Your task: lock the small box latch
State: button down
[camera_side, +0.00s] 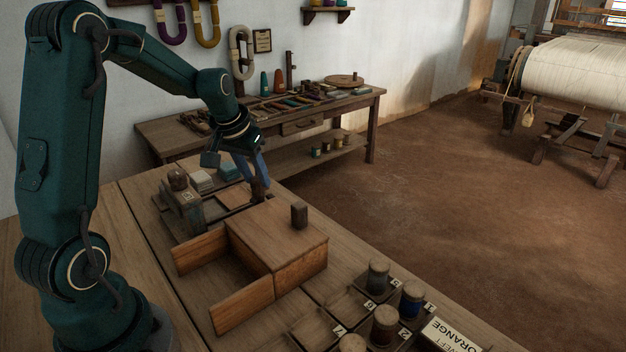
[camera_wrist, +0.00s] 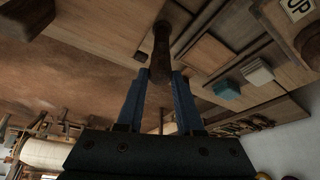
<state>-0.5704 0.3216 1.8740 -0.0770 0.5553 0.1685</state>
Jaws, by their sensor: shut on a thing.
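The small wooden box (camera_side: 277,240) stands on the bench in the side view. Two of its panels, a rear one (camera_side: 203,250) and a front one (camera_side: 243,303), stick out to the left. A short dark peg (camera_side: 299,215) stands upright on its top. My gripper (camera_side: 259,182) is just behind the box, pointing down, with blue fingers. It is shut on a dark brown handle (camera_wrist: 161,52), which shows between the fingers in the wrist view. I cannot tell from these views which part is the latch, or whether the held handle is joined to anything.
A block with a round knob (camera_side: 187,204) stands left of my gripper. A teal block (camera_wrist: 227,90) and a pale block (camera_wrist: 257,72) lie nearby. Thread spools (camera_side: 385,325) sit in trays at the bench's front. A side table (camera_side: 300,110) stands behind; open floor lies right.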

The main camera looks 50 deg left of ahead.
jog(key=n+y, duration=0.1)
jog(key=n, duration=0.2)
jog(key=n+g+y, duration=0.1)
jog(key=n, duration=0.2)
jog(key=shift+w+d+n+g, duration=0.15)
jog(key=shift+n+g, duration=0.15)
jog(key=n+g, duration=0.2)
jog(key=n, duration=0.4)
jog(key=shift+w, duration=0.1)
dwell(0.3)
jog(key=c, duration=0.5)
grip_release()
jog(key=shift+c, duration=0.2)
jog(key=shift+v, duration=2.55)
jog(key=shift+w+d, duration=0.15)
jog(key=shift+d, duration=0.1)
